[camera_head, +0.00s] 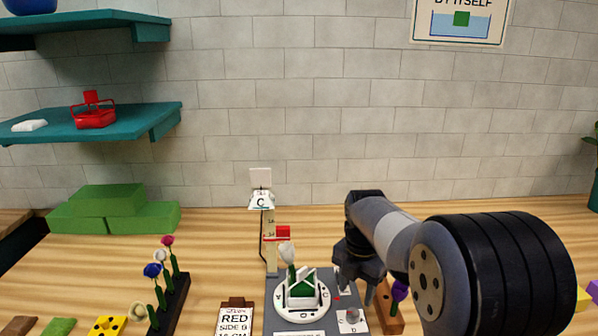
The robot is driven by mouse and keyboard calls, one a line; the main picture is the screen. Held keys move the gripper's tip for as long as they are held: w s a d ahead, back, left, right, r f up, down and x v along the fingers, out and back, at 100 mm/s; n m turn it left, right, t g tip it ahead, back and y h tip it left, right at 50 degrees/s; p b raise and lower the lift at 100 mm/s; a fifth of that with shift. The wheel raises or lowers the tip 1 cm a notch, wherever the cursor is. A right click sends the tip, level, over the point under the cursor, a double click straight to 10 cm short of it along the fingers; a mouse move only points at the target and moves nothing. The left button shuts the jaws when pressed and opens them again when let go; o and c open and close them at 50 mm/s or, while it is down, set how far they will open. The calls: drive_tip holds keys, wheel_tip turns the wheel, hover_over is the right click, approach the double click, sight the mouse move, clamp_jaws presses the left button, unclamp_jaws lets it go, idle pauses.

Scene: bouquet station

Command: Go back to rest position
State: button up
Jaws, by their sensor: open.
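My arm reaches in from the right, and my gripper (357,285) points down over the right part of the grey station board (283,318). Its fingers are partly hidden, apart, and I see nothing between them. To its left, a white round turntable (302,308) with letters on its rim holds a green block in a white frame (301,287). A white flower (287,253) stands upright in it, apart from my gripper. A purple flower (400,289) stands in a wooden holder (387,309) just right of my gripper, partly behind my arm.
A measuring post (269,240) with a red slider (283,233) stands behind the turntable. A dark rack (172,303) of several flowers and a clipboard reading RED (236,318) are left. Green blocks (112,212) lie at back left, below teal shelves (100,122). The table behind my arm is clear.

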sight(353, 312)
wheel_tip(353, 312, down, 7)
drive_tip(key=shift+f, duration=0.1)
idle(0.5)
